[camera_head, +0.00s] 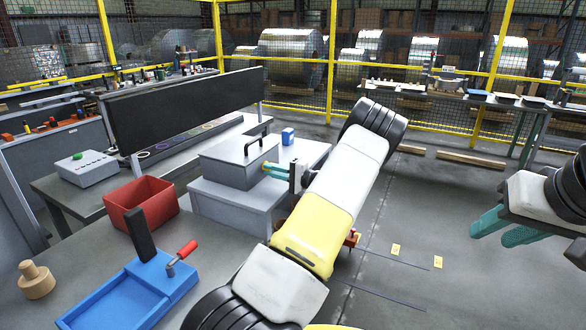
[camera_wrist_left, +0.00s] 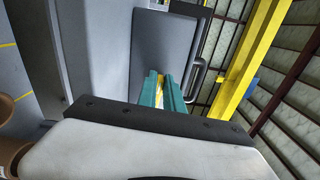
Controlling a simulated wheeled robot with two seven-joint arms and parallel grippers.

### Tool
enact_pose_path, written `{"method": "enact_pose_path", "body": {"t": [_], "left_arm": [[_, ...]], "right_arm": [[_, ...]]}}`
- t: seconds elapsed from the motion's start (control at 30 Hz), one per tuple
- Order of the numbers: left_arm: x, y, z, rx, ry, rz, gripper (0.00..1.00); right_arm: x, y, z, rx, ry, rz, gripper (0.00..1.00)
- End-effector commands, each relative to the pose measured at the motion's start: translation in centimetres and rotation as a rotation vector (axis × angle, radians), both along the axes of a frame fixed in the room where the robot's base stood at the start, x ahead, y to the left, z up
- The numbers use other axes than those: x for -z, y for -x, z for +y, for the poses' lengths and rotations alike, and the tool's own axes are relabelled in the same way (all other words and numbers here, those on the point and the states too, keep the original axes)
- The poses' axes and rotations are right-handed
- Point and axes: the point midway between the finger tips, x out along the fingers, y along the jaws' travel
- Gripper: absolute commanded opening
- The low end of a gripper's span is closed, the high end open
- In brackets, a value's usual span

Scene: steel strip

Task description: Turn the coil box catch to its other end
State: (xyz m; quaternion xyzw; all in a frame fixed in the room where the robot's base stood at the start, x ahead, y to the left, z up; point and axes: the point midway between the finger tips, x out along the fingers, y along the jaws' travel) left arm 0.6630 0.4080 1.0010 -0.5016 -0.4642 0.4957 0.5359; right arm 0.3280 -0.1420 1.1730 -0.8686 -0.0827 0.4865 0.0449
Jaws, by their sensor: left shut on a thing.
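The coil box (camera_head: 232,172) is a grey box with a grey lid and a black bar handle (camera_head: 258,138), standing on a larger grey block. My left gripper (camera_head: 272,170) is at the right side of the box, its teal fingers close together. In the left wrist view its fingers (camera_wrist_left: 161,88) close around a small yellow piece, seemingly the catch, against the box (camera_wrist_left: 165,45). Most of the catch is hidden by the fingers, so I cannot tell which end it is at. My right gripper (camera_head: 505,232) hangs empty at the far right, fingers apart.
A red bin (camera_head: 140,204), a blue tray fixture (camera_head: 130,296) with a red-handled lever, and a wooden knob (camera_head: 35,280) are on the near bench. A small blue block (camera_head: 288,136) is behind the box. Open floor lies to the right.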

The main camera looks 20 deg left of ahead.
Motion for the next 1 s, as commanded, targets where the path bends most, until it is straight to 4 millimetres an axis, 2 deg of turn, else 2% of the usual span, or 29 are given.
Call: {"method": "enact_pose_path", "body": {"t": [0.3,0.73,0.77,0.83,1.0], "left_arm": [[0.26,-0.08,-0.12,0.003,0.008,-0.075,0.00],[0.28,-0.10,-0.13,0.004,0.010,-0.081,0.00],[0.28,-0.10,-0.13,0.004,0.010,-0.081,0.17],[0.27,-0.09,-0.12,0.003,0.010,-0.082,0.30],[0.21,-0.06,-0.06,0.002,0.008,-0.081,0.33]], "right_arm": [[0.00,0.00,0.00,0.000,0.000,0.000,0.36],[0.00,0.00,0.00,0.000,0.000,0.000,0.36],[0.00,0.00,0.00,0.000,0.000,0.000,0.36],[0.00,0.00,0.00,0.000,0.000,0.000,0.36],[0.00,0.00,0.00,0.000,0.000,0.000,0.36]]}}
